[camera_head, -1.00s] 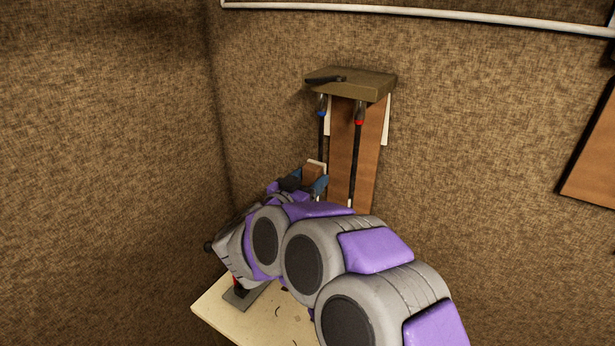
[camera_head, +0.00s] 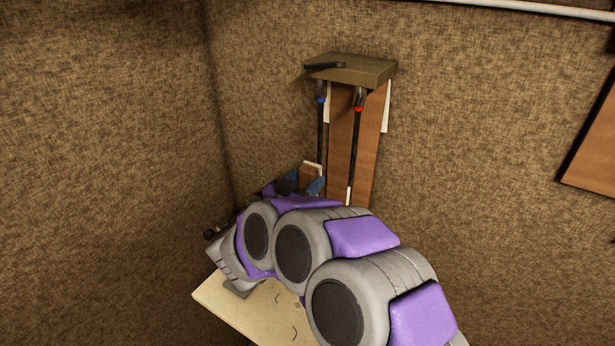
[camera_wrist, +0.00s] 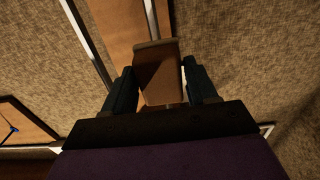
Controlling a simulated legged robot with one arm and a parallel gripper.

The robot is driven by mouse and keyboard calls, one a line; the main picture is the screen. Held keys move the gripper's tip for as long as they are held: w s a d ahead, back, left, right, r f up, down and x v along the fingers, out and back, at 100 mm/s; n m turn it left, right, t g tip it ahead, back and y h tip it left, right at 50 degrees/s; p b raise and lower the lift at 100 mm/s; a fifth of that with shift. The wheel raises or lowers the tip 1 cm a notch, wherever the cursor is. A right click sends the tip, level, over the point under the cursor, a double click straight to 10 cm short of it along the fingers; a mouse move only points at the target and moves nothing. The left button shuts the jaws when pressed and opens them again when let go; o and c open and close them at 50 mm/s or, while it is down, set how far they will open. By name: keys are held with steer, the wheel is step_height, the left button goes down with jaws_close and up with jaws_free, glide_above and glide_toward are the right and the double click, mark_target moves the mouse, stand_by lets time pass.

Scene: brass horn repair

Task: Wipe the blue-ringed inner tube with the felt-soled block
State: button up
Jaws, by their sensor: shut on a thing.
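The blue-ringed inner tube (camera_head: 320,135) is a dark, thin, upright rod below the olive shelf, with its blue ring near the top. My gripper (camera_head: 307,184) is shut on the felt-soled block (camera_head: 309,175), a brown block with a pale sole facing the tube. The block is beside the tube's lower part; I cannot tell whether the sole touches it. In the wrist view the block (camera_wrist: 158,76) sits between both dark fingers of my gripper (camera_wrist: 160,82). Two tubes show beyond it there, but their rings are out of view. My arm hides part of the scene below.
A red-ringed tube (camera_head: 354,140) hangs to the right, in front of a brown board (camera_head: 340,150). A dark tool (camera_head: 323,66) lies on the olive shelf (camera_head: 365,72). A pale tabletop (camera_head: 255,312) is below my arm. Walls close in behind and left.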

steer(key=shift+p+v, duration=0.5)
steer(key=shift+v, duration=1.6)
steer(key=shift+a, duration=0.1)
steer(key=v, duration=0.3)
steer(key=shift+x, duration=3.6)
steer(key=shift+x, duration=0.95)
